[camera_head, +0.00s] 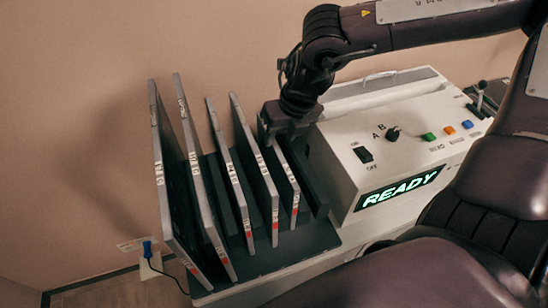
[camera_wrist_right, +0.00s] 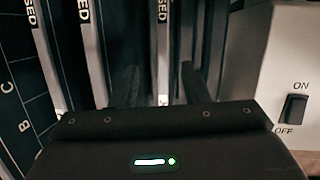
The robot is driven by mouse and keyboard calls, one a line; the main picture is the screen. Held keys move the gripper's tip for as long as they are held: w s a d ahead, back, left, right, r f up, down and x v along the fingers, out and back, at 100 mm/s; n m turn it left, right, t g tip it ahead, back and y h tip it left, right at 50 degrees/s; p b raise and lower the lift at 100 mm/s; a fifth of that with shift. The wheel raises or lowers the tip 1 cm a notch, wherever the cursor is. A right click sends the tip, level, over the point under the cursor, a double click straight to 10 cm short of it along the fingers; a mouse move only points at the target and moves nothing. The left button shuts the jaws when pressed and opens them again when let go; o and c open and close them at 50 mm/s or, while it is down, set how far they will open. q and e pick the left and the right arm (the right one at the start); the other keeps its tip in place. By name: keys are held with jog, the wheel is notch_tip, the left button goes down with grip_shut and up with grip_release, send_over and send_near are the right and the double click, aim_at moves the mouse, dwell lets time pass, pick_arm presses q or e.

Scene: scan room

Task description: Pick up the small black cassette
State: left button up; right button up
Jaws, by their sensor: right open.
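Several flat cassettes with pale, labelled front edges stand upright in a rack on the left in the head view. The small black cassette (camera_head: 288,178) appears to be the rightmost and shortest one, with a red mark low on its edge. Its narrow edge also shows in the right wrist view (camera_wrist_right: 163,50). My right gripper (camera_head: 282,136) is over the top of this cassette. In the wrist view my right gripper (camera_wrist_right: 160,84) is open, with one finger on each side of the cassette's edge. Contact cannot be told. My left gripper is not in view.
A white control box (camera_head: 385,150) with a lit READY display, a knob and coloured buttons stands close to the right of the rack. Larger cassettes (camera_head: 262,185) stand close on the left. A dark rack base (camera_head: 290,250) lies below.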

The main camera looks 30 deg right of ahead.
aim_at(276, 146)
jog(key=shift+f, duration=0.2)
jog(key=shift+w+d+f+p, duration=0.1)
jog(key=shift+w+f+p, duration=0.1)
jog(key=shift+f+p, duration=0.15)
jog(key=p+x, duration=0.1)
jog(key=x, duration=0.3)
jog(key=shift+w+d+f, duration=0.1)
jog(key=shift+w+d, duration=0.1)
jog(key=shift+c, duration=1.2)
grip_shut()
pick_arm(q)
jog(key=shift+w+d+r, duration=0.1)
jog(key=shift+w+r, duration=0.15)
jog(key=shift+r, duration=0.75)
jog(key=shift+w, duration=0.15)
pick_arm(e)
jog(key=shift+a, duration=0.15)
